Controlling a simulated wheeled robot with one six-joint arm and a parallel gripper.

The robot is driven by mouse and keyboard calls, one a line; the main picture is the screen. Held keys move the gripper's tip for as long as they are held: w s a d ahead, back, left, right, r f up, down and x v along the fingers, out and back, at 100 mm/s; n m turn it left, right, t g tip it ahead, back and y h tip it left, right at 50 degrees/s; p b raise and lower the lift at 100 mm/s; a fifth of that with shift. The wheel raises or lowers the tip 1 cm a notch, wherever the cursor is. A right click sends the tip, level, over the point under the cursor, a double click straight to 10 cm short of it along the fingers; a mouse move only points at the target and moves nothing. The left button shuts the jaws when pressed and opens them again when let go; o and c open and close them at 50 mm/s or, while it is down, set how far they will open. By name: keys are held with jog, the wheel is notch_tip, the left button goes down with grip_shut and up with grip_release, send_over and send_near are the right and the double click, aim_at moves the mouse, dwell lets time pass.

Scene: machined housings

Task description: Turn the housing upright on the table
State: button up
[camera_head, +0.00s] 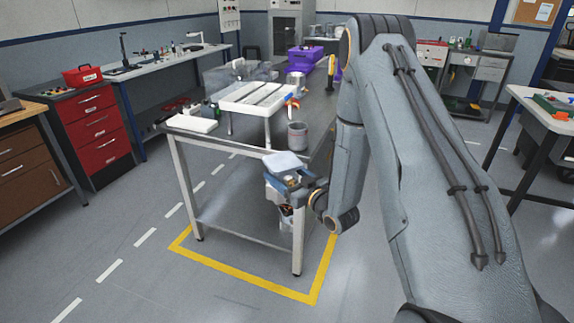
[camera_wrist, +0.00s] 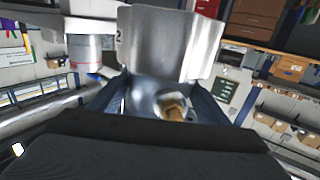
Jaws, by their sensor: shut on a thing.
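The housing (camera_wrist: 165,42) is a silvery metal block with flat faces and a dark "2" mark near its left edge. It fills the upper middle of the wrist view, between the two fingers of my gripper (camera_wrist: 156,103). In the head view the housing (camera_head: 286,162) shows as a pale, flat-topped piece in my gripper (camera_head: 284,182), which is shut on it. They are at the near edge of the table (camera_head: 321,106), seemingly in front of it and clear of the top. The housing's lower part is hidden by the gripper.
A grey can (camera_head: 298,136) stands at the table's near corner, close behind the housing; it also shows in the wrist view (camera_wrist: 87,53). A white slotted rack (camera_head: 232,104), a metal cylinder (camera_head: 296,79) and purple bins (camera_head: 305,55) stand farther back.

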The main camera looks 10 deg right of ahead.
aim_at(286, 161)
jog(key=w, duration=0.1)
jog(key=w+d+r+n+y, duration=0.1)
jog(key=w+r+g+y, duration=0.1)
jog(key=shift+d+n, duration=0.25)
jog(key=shift+n, duration=0.05)
jog(key=shift+w+d+y+b, duration=0.1)
jog(key=shift+w+y+b, duration=0.05)
jog(key=shift+y+b, duration=0.15)
jog(key=n+b, duration=0.1)
jog(key=n, duration=0.4)
jog(key=n+b, duration=0.1)
jog(key=n, duration=0.3)
jog(key=n+b, duration=0.1)
jog(key=n, duration=0.3)
jog(key=shift+n+b, duration=0.3)
jog(key=n+b, duration=0.1)
jog(key=n, duration=0.3)
jog(key=n+b, duration=0.3)
jog(key=n, duration=0.2)
jog(key=n+b, duration=0.4)
jog(key=n, duration=0.1)
jog(key=shift+b, duration=0.35)
jog(key=n+b, duration=0.4)
jog(key=b, duration=0.1)
jog(key=n+b, duration=0.3)
jog(key=b, duration=0.2)
jog(key=shift+n, duration=0.3)
jog(key=shift+n+b, duration=0.4)
jog(key=shift+b, duration=0.15)
